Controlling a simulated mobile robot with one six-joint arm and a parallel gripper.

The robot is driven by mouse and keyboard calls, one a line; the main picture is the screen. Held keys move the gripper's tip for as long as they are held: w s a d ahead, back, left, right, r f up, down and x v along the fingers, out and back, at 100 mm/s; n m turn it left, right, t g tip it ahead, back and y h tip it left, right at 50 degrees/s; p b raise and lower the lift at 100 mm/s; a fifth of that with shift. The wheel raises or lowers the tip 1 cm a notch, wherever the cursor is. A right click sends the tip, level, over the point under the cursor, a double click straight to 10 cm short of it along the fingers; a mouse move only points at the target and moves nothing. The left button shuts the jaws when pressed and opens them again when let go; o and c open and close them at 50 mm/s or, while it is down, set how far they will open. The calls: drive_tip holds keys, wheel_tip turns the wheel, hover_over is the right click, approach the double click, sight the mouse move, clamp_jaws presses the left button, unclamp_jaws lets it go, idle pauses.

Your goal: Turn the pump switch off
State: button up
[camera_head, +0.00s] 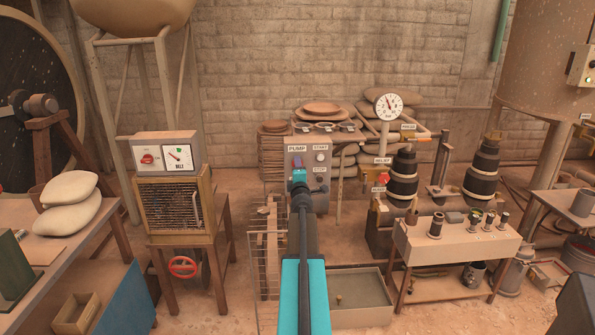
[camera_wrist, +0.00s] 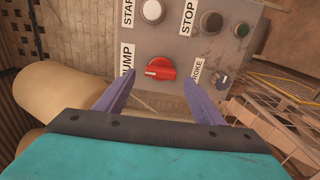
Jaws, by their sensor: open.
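The pump switch (camera_wrist: 160,69) is a red rotary knob with a white mark, beside the PUMP label in the wrist view. It sits on a grey control panel (camera_wrist: 215,48), which also shows in the head view (camera_head: 325,181). My gripper (camera_wrist: 158,82) is open and empty, its two purple fingers pointing at the panel with the knob between them in the picture. I cannot tell how far the fingertips are from the knob. In the head view my arm hides the lower left of the panel and the knob cannot be made out clearly.
START (camera_wrist: 152,11) and STOP (camera_wrist: 211,22) buttons and a smaller dark knob (camera_wrist: 221,79) share the panel.

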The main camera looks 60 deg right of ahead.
drive_tip(key=v, duration=1.1)
idle(0.3)
drive_tip(key=shift+s+a, duration=0.1)
idle(0.5)
